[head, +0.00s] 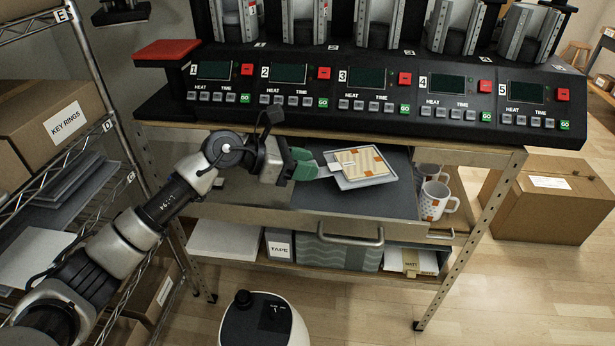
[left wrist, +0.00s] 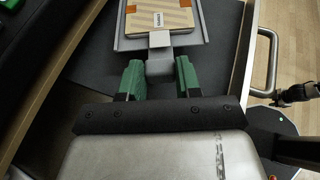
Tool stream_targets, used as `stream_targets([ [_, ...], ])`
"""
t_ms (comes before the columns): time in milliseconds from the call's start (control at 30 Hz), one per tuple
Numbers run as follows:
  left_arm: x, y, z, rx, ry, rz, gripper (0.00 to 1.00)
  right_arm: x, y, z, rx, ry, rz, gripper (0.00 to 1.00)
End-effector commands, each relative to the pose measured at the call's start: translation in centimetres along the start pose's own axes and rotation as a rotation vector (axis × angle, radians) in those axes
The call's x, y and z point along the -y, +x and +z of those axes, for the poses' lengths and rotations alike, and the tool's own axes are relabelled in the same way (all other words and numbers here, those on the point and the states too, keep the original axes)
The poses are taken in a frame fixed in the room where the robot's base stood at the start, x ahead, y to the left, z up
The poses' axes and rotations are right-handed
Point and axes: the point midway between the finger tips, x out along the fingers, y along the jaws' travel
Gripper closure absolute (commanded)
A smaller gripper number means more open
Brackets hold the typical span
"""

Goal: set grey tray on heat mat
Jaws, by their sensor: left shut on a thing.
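The grey tray (head: 366,181) is a flat plate with a raised rim and a short handle; it also shows in the left wrist view (left wrist: 128,44). A tan patterned block with orange corners (head: 362,162) lies on it. My left gripper (head: 311,168) has green fingers shut on the tray's handle (left wrist: 159,55). The tray is over the dark floor of the open drawer (head: 270,194); I cannot tell whether it touches. A red mat (head: 168,49) lies at the left end of the press bench, apart from the tray.
The mug press panel (head: 400,90) with numbered stations runs above the drawer. Printed mugs (head: 436,201) stand to the right of the tray. A wire rack with boxes (head: 50,130) is on the left, and a carton (head: 550,200) is on the right.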

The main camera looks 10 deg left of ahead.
Motion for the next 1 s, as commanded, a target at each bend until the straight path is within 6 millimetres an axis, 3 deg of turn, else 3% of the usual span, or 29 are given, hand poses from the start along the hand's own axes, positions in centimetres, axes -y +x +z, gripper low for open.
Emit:
stream_targets([
  [233, 0.0, 1.2, -3.0, 0.001, -0.003, 0.000, 0.93, -0.6, -0.4, -0.2, -0.003, 0.002, 0.008, 0.64],
  [667, 0.0, 1.6, -3.8, 0.001, 0.001, 0.000, 0.93, -0.6, 0.1, -0.2, -0.003, 0.002, 0.008, 0.64],
  [700, 0.0, 1.5, -3.7, 0.000, 0.000, 0.000, 0.62, -0.6, -0.1, -0.2, -0.003, 0.002, 0.008, 0.64],
  [833, 0.0, 1.5, -3.7, -0.001, 0.000, 0.000, 0.42, -0.6, -0.1, -0.2, -0.003, 0.002, 0.008, 0.64],
  [1000, 0.0, 1.5, -3.7, -0.001, 0.000, 0.000, 0.41, -0.5, -0.1, -0.2, -0.004, 0.002, 0.007, 0.64],
])
